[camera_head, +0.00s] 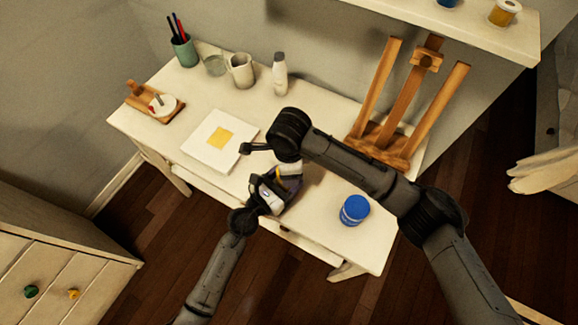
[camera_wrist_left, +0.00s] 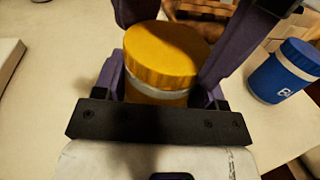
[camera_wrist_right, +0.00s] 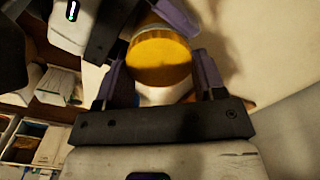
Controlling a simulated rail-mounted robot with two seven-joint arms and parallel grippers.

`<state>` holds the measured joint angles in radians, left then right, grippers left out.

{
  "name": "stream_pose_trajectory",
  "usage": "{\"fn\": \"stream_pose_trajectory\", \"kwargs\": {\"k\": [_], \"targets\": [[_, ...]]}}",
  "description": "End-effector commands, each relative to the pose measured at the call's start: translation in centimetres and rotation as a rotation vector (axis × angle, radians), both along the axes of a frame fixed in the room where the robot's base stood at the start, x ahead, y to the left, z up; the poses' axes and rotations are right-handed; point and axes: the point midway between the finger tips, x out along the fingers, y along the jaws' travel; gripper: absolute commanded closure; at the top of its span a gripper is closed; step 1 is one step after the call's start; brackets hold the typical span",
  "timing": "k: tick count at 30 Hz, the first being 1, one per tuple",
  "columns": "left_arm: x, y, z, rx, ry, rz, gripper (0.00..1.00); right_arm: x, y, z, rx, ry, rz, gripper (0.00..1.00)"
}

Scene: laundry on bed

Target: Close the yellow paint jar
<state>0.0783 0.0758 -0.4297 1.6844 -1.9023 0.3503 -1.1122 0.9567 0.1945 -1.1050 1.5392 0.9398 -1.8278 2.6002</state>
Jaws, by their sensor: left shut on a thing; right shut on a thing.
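The yellow paint jar (camera_wrist_left: 158,88) is upright between both grippers at the desk's front edge. Its ridged yellow lid (camera_wrist_left: 165,50) covers the top, with a pale band under it; I cannot tell whether it is fully tight. My left gripper (camera_wrist_left: 163,80) is shut around the jar, below the lid. My right gripper (camera_wrist_right: 160,75) is shut on the lid, which shows as a yellow disc (camera_wrist_right: 158,62) between its fingers. In the head view the grippers and right arm mostly hide the jar.
A blue jar (camera_head: 354,210) stands on the desk (camera_head: 335,185) to the right. A canvas with a yellow square (camera_head: 221,137) lies left. A wooden easel (camera_head: 400,105), white bottle (camera_head: 280,75), mug (camera_head: 241,70) and pen cup (camera_head: 185,51) stand toward the back.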

Motion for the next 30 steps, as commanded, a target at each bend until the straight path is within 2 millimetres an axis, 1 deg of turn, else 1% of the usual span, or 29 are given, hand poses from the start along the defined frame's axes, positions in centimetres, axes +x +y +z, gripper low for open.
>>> {"fn": "stream_pose_trajectory", "kwargs": {"k": [6,7,14,22,30], "targets": [[0.0,0.1,-0.1,0.001,0.001,0.002,1.0,0.0,0.0,0.1,0.0,-0.001,0.003,0.58],[0.0,0.1,-0.1,0.001,0.001,0.002,1.0,0.0,0.0,0.1,0.0,-0.001,0.003,0.34],[0.0,0.1,-0.1,0.001,0.001,0.002,1.0,0.0,0.0,0.0,0.0,-0.001,0.004,0.12],[0.0,0.1,-0.1,0.001,0.001,0.001,1.0,0.0,0.0,0.2,0.001,-0.001,0.004,0.11],[0.0,0.1,-0.1,0.001,0.001,0.001,1.0,0.0,0.1,3.2,0.002,-0.002,0.005,0.11]]}}
